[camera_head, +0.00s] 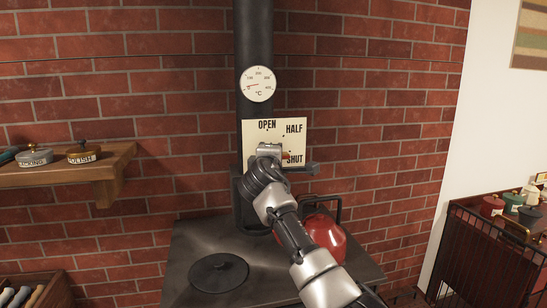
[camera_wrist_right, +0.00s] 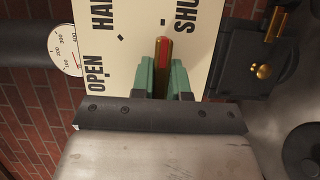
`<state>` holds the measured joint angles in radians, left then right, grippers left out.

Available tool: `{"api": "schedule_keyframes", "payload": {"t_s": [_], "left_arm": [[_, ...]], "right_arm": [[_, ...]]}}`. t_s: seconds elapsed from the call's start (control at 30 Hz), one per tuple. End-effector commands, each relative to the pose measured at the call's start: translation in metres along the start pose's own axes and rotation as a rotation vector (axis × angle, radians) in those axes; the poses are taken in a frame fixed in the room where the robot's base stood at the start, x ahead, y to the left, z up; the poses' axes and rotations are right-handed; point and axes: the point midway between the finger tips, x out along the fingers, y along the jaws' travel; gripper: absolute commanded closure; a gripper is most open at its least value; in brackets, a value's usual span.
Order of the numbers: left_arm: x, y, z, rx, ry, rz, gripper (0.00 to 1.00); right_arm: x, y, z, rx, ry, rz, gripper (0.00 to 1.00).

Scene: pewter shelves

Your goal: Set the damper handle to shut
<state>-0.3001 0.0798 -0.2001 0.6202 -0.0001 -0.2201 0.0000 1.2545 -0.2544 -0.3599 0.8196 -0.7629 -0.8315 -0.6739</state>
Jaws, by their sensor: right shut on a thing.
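The damper plate (camera_head: 251,135) is a cream panel on the black stovepipe, marked OPEN, HALF and SHUT; it also shows sideways in the right wrist view (camera_wrist_right: 130,62). My right gripper (camera_head: 271,150) is in front of the plate and hides its lower left. In the right wrist view, the green fingers of the gripper (camera_wrist_right: 164,80) are shut on the damper handle (camera_wrist_right: 163,55), a red bar with brass edges. The handle's free end points between HALF and SHUT, nearer SHUT. Its pivot is hidden behind the gripper. My left gripper is out of view.
A round thermometer (camera_head: 258,84) sits on the pipe above the plate. A red kettle (camera_head: 325,236) stands on the dark stove top (camera_head: 195,245). A wooden shelf (camera_head: 110,165) with labelled tins is on the left; a dark rack (camera_head: 480,245) with pots is on the right.

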Motion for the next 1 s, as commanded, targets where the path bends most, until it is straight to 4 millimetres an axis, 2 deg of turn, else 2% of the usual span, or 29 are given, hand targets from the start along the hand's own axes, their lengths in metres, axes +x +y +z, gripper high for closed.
{"api": "schedule_keyframes", "payload": {"t_s": [0.17, 0.2, 0.33, 0.73, 0.87, 1.0], "left_arm": [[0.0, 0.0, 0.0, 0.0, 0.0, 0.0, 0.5], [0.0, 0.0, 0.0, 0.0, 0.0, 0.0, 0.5], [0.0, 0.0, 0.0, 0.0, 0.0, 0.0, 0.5], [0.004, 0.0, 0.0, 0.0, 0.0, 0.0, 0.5], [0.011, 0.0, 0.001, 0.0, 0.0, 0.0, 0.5], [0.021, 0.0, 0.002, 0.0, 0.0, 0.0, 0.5]], "right_arm": [[0.0, -0.001, 0.0, 0.005, -0.001, -0.004, 1.0], [0.0, -0.001, 0.0, 0.005, -0.001, -0.004, 0.79], [0.0, -0.001, 0.0, 0.004, 0.0, -0.003, 0.6], [-0.006, -0.002, 0.0, 0.004, 0.0, 0.0, 0.6], [-0.019, -0.004, -0.001, 0.005, 0.001, 0.0, 0.6], [-0.042, -0.004, -0.001, 0.005, 0.003, 0.002, 0.6]]}}
